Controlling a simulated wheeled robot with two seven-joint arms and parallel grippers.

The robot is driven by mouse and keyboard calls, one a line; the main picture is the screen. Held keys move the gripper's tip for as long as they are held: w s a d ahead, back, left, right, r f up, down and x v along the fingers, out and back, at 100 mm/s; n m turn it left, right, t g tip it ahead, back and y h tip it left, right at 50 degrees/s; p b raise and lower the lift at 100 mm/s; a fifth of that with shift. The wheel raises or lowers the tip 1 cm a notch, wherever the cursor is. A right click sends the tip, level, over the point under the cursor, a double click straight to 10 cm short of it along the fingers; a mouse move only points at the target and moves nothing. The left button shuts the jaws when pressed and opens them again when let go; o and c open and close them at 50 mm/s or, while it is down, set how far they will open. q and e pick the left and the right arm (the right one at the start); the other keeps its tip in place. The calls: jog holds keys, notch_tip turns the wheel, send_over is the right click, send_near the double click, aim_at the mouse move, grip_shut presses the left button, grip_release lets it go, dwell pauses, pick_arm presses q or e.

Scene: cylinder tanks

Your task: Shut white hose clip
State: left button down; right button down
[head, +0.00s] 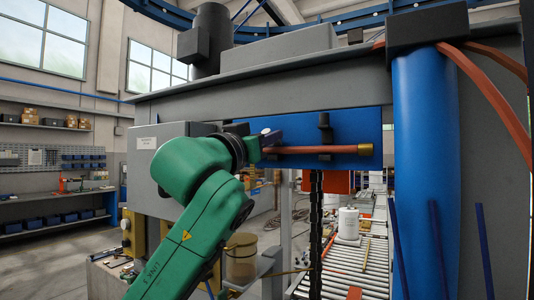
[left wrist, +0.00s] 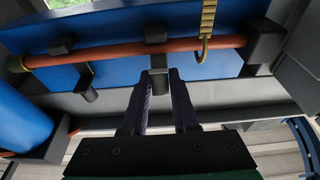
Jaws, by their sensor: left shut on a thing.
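My left gripper (head: 270,139) reaches in from the left at the blue panel (head: 350,127) and is shut on a part of the hose clip. In the left wrist view its two dark fingers (left wrist: 160,76) point up at the middle clip (left wrist: 156,34) on the orange hose (left wrist: 115,51). That clip's short lever hangs down between the fingertips. A small pale patch (head: 266,131) shows at the clip in the head view; it may be the white clip. The fingers partly hide it, so I cannot tell how far it is shut. My right gripper is not seen.
A second dark clip (head: 325,131) holds the hose nearer its brass end (head: 365,149). A yellow hook (left wrist: 206,28) hangs by the hose in the left wrist view. A blue column (head: 425,165) stands at the right, and a grey ledge (head: 270,88) runs above the panel.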

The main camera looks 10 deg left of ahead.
pick_arm(q)
jog(key=f+t+h+b, duration=0.1)
jog(key=t+b, duration=0.1)
jog(key=b, duration=0.2)
jog(key=shift+f+t, duration=0.35)
jog(key=shift+t, duration=0.05)
jog(key=shift+t+b, duration=0.4)
jog(key=shift+b, duration=0.1)
jog(key=shift+s+r+h, duration=0.1)
jog(key=shift+h, duration=0.3)
jog(key=shift+r, duration=0.1)
jog(key=c, duration=0.7)
grip_release()
jog(key=shift+c, duration=0.2)
jog(key=shift+w, duration=0.2)
